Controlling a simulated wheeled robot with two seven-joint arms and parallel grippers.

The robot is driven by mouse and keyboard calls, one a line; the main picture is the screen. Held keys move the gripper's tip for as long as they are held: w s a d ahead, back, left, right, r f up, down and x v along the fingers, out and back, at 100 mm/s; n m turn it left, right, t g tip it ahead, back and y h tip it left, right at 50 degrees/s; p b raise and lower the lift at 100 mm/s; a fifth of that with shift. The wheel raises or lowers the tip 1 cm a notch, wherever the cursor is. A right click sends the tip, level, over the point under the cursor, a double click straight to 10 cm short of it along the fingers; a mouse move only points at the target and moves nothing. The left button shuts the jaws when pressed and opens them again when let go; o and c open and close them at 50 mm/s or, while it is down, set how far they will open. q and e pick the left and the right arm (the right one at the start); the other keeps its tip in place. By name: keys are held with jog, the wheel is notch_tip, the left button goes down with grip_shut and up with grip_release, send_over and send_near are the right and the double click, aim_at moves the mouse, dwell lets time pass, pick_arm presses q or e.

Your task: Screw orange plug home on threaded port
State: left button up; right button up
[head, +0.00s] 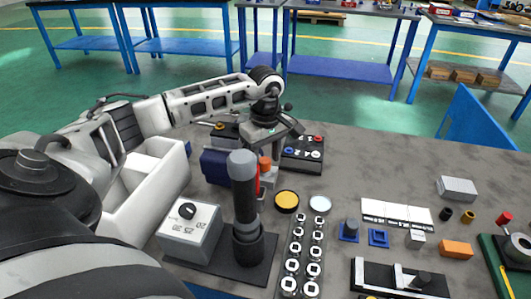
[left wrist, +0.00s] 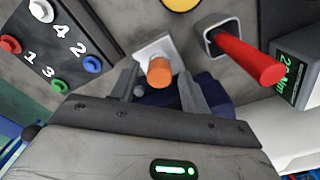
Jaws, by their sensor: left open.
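The orange plug (left wrist: 159,71) sits at a pale square block (left wrist: 155,48), which looks like the port, in the left wrist view. Its threads are hidden, so I cannot tell how deep it sits. In the head view the plug (head: 265,163) shows just below my left gripper (head: 276,145), partly behind a grey post. My left gripper (left wrist: 160,84) is open, with one finger on each side of the plug in the left wrist view. I cannot tell whether the fingers touch it. My right gripper is not in view.
A red handle (left wrist: 250,62) in a grey square socket stands close beside the plug. A numbered button panel (head: 303,154) lies behind. A thick grey post (head: 244,190) and a dial box (head: 190,230) stand in front. The table's right rear is clear.

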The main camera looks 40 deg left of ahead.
pick_arm(q)
jog(key=n+p, duration=0.1)
jog(key=n, duration=0.3)
jog(key=shift+n, duration=0.3)
jog(key=n+p, duration=0.1)
jog(key=n, duration=0.2)
jog(key=shift+w+n, duration=0.1)
jog(key=shift+n, duration=1.5)
jog(key=shift+a, duration=0.2)
